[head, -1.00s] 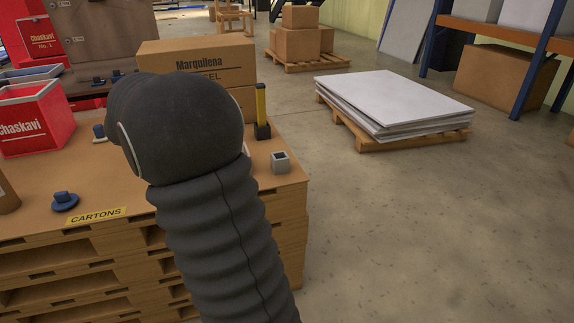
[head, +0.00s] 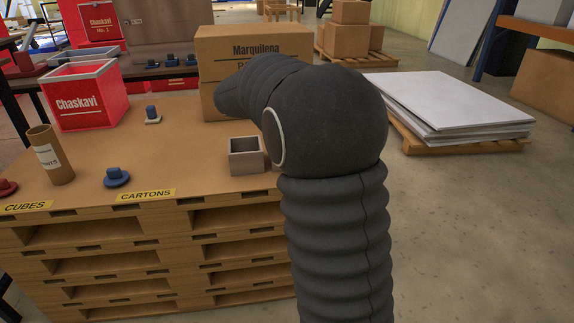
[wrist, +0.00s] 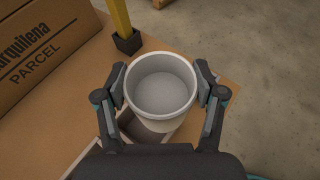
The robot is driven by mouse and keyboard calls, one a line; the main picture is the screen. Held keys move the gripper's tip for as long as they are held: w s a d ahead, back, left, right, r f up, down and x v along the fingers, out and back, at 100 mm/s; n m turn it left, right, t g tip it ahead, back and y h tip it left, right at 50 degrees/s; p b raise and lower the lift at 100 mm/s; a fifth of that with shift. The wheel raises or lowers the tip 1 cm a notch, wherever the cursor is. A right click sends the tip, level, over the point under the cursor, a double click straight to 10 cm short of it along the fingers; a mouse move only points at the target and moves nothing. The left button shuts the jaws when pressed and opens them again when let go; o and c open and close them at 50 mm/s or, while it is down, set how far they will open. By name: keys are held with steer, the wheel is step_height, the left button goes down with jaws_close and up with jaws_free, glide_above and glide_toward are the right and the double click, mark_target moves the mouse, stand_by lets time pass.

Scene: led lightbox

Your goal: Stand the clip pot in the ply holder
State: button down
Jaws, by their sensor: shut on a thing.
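The clip pot (wrist: 160,85) is a round, pale grey pot with a thick rim, seen from above and empty. My gripper (wrist: 162,88) is shut on it, one finger on each side. The ply holder (head: 246,157) is an open square box near the front edge of the pallet stack. In the wrist view the holder's wall (wrist: 108,143) shows below and left of the pot, which overlaps its opening. I cannot tell whether the pot's base is above or inside the holder. In the head view my arm hides the gripper and pot.
A Marquilena parcel (head: 253,52) stands behind the holder. A yellow post (wrist: 119,20) in a dark base stands close to the pot. A paper tube (head: 50,155), blue knob (head: 117,177) and red Chaskavi bin (head: 90,100) are to the left. Floor lies beyond the pallet's right edge.

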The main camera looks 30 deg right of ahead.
steer(key=shift+w+a+f+n+t+y, duration=0.1)
steer(key=shift+w+a+n+t+y, duration=0.3)
steer(key=shift+w+a+n+t, duration=0.45)
steer(key=f, duration=0.2)
steer(key=f+b, duration=0.1)
steer(key=shift+w+a+f, duration=0.1)
steer(key=shift+w+f, duration=0.15)
steer(key=shift+f, duration=0.05)
steer(key=shift+f+b, duration=0.45)
steer(key=shift+f, duration=2.45)
steer(key=shift+f, duration=0.15)
steer(key=shift+c, duration=0.6)
jaws_free()
